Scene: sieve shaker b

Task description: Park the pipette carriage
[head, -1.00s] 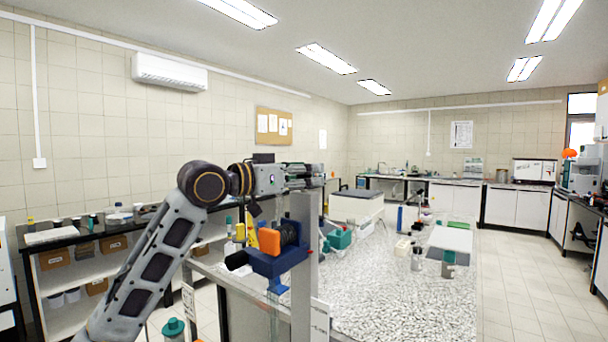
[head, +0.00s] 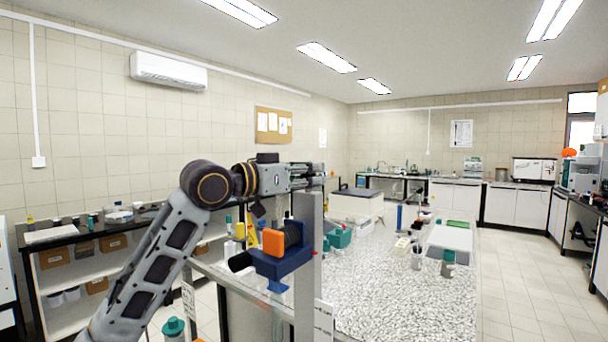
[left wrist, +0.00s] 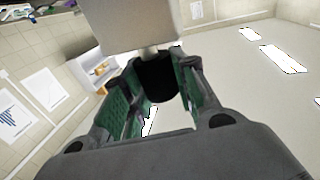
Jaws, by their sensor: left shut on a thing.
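A blue carriage-like body (head: 281,262) with a yellow-orange block (head: 273,242) and a dark cylinder is beside a tall grey upright (head: 308,275) in the head view. I cannot tell for sure that it is the pipette carriage. My left gripper (head: 303,176) is level with the upright's top, above the blue body. In the left wrist view my left gripper (left wrist: 158,92) has its green-padded fingers around a dark round knob (left wrist: 157,72) and is shut on it. The knob joins a pale block (left wrist: 130,22). My right gripper is not in view.
A speckled bench top (head: 400,300) extends to the right of the upright, with a white tray (head: 450,238), a teal-capped bottle (head: 448,264) and small labware on it. A teal-topped container (head: 173,328) stands low at the front left. Shelving lines the left wall.

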